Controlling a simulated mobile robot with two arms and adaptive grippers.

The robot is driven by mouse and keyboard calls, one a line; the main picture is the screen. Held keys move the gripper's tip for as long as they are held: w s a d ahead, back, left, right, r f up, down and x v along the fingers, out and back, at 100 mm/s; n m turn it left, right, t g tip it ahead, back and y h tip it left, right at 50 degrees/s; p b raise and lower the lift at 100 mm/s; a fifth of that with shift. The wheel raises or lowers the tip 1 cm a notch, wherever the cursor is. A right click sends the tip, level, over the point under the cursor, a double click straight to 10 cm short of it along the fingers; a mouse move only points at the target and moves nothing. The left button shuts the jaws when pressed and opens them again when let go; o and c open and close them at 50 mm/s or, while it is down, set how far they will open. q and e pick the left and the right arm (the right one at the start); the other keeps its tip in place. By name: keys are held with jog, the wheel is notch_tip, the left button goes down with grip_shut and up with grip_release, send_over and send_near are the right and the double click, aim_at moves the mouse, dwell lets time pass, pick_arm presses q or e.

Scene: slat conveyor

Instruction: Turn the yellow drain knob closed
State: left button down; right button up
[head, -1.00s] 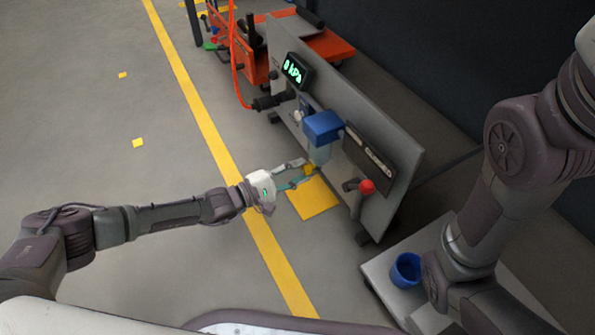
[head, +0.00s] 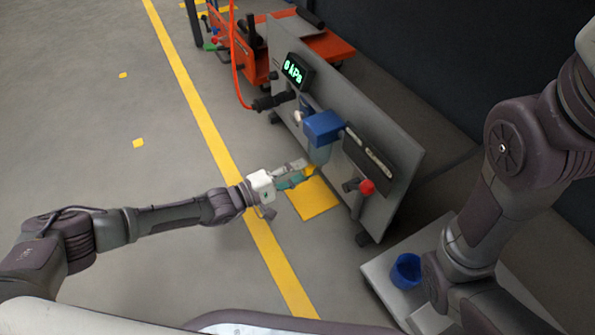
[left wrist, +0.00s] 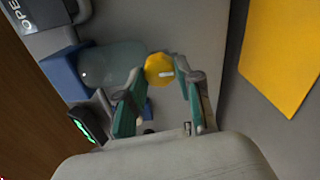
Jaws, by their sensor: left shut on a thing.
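In the left wrist view the gripper (left wrist: 161,80) frames the knob. In the head view the fingers mostly hide the knob (head: 311,169). My right arm shows at the right, but its gripper is out of view.
A lit display (head: 293,72) and a red-knobbed lever (head: 366,187) are on the grey panel (head: 395,150). A yellow floor patch (head: 315,203) lies below. A blue cup (head: 406,271) stands on a pale platform (head: 385,300). Open floor lies left.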

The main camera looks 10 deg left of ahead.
pick_arm(q)
jog(key=shift+f, duration=0.1)
jog(key=c, duration=0.8)
grip_release()
jog(key=shift+o, duration=0.2)
jog(key=shift+s+a, duration=0.1)
jog(key=v, duration=1.2)
